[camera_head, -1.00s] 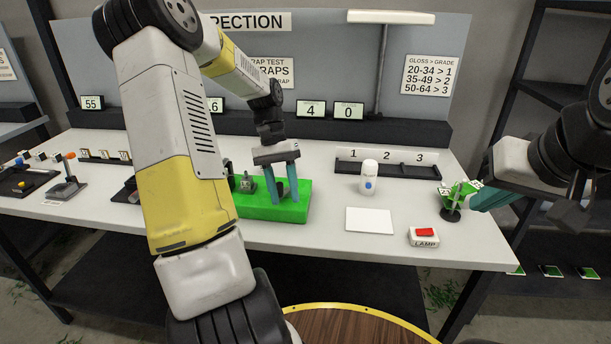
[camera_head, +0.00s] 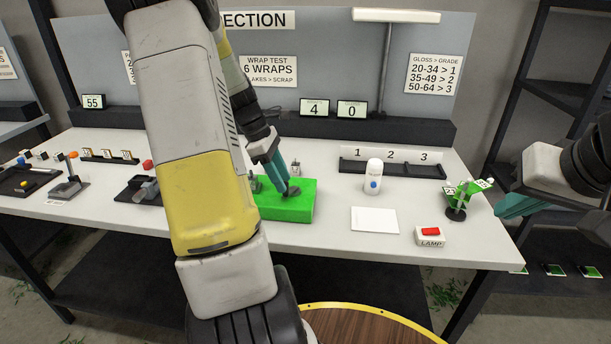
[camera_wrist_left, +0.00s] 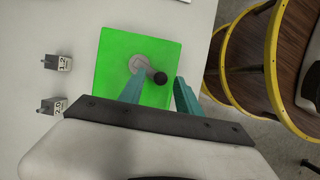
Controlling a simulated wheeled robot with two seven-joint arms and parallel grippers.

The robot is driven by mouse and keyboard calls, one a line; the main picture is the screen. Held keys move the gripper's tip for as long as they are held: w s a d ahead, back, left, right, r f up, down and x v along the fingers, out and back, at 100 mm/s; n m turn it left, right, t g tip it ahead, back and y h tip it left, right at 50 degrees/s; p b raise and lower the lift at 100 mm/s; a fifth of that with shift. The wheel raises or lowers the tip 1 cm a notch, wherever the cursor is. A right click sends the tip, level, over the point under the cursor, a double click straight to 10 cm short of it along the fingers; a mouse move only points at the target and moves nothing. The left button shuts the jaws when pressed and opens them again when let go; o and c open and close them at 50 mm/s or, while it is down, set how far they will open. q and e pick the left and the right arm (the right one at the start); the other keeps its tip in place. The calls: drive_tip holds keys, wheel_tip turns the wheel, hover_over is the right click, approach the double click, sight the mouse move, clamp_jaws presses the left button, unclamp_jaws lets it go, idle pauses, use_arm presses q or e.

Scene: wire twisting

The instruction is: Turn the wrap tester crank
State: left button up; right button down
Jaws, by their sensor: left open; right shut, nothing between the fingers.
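The wrap tester is a bright green block (camera_head: 290,210) on the bench. In the left wrist view, the block (camera_wrist_left: 110,70) carries a grey round hub (camera_wrist_left: 141,64) and crank arm with a black knob (camera_wrist_left: 160,78). My left gripper (camera_head: 285,190) points down over the block; in the left wrist view its teal fingers (camera_wrist_left: 157,84) are open, one on each side of the knob. I cannot tell whether either finger touches it. My right gripper (camera_head: 503,206) is shut and empty at the right bench edge, beside a green vaned stand (camera_head: 462,195).
Two small grey blocks (camera_wrist_left: 58,62) labelled 1.2 and 2.0 stand beside the green block. A white bottle (camera_head: 373,176), a white pad (camera_head: 375,220) and a red lamp switch (camera_head: 430,234) lie to its right. Displays (camera_head: 315,107) read 4 and 0 behind.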

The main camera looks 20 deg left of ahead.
use_arm(q)
drive_tip(key=shift+x, duration=1.35)
clamp_jaws()
drive_tip(key=shift+a, duration=0.1)
drive_tip(key=m, duration=0.2)
drive_tip(key=a+m+g, duration=0.1)
drive_tip(key=m, duration=0.1)
drive_tip(key=w+m+g, duration=0.1)
drive_tip(key=m, duration=0.1)
drive_tip(key=shift+a, duration=0.4)
drive_tip(key=m, duration=0.1)
drive_tip(key=w+m+g, duration=0.1)
drive_tip(key=m, duration=0.1)
drive_tip(key=a+m+g+y, duration=0.1)
drive_tip(key=m, duration=0.1)
drive_tip(key=shift+w, duration=0.35)
drive_tip(key=m, duration=0.1)
drive_tip(key=w+m+y, duration=0.1)
drive_tip(key=m, duration=0.1)
drive_tip(key=m+g, duration=0.1)
drive_tip(key=shift+w+a+m+y, duration=0.25)
drive_tip(key=shift+w+m+y, duration=0.05)
drive_tip(key=shift+w+m, duration=0.1)
drive_tip(key=m, duration=0.2)
drive_tip(key=w+m+y, duration=0.1)
drive_tip(key=m, duration=0.1)
drive_tip(key=w+m+y, duration=0.1)
drive_tip(key=m, duration=0.1)
drive_tip(key=shift+d, duration=0.3)
